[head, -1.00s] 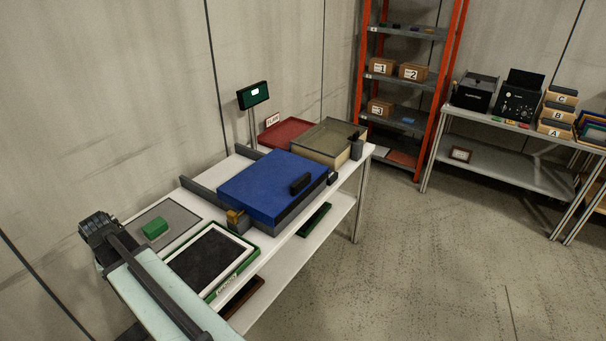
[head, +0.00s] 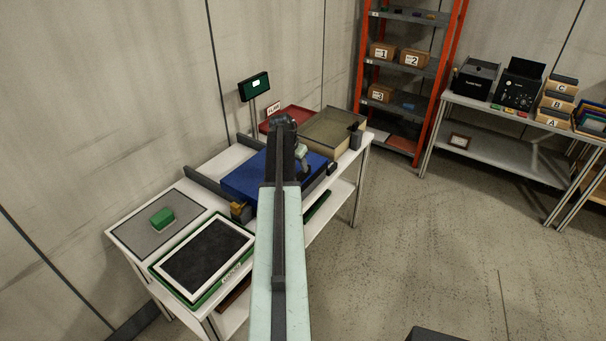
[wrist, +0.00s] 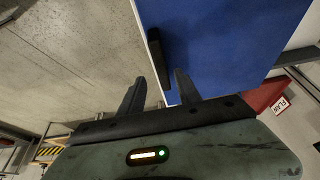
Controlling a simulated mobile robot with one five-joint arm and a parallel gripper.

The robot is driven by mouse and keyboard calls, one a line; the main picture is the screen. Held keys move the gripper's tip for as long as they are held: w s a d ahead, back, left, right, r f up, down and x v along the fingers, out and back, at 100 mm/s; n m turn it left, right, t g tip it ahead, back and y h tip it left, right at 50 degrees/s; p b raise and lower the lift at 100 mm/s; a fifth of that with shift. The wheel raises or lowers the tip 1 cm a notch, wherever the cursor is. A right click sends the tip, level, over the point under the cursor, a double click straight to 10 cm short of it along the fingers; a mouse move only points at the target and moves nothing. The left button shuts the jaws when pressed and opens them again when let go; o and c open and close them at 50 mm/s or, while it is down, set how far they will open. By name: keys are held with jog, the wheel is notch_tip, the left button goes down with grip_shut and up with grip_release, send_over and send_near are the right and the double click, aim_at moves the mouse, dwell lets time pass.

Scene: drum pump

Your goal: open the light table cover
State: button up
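The light table cover is a flat blue lid (head: 243,184), lying closed on its grey base on the white table; my arm hides part of it. It fills the upper middle of the wrist view (wrist: 225,45). Its black bar handle (wrist: 155,52) stands at the cover's edge. My gripper (wrist: 159,76) is open, one finger on each side of the handle's near end, with no visible grip on it. In the head view my gripper (head: 303,156) is over the cover's right part, and the handle is hidden there.
Behind are a glass-topped box (head: 333,133), a red tray (head: 288,117) and a small screen (head: 254,87). Floor to the right is clear.

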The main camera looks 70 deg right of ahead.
aim_at(302, 173)
jog(key=b+x, duration=0.5)
jog(key=x, duration=0.1)
jog(key=shift+d+f, duration=0.1)
jog(key=shift+f, duration=0.3)
jog(key=shift+r, duration=0.15)
jog(key=shift+w, duration=0.1)
grip_shut()
dwell(0.4)
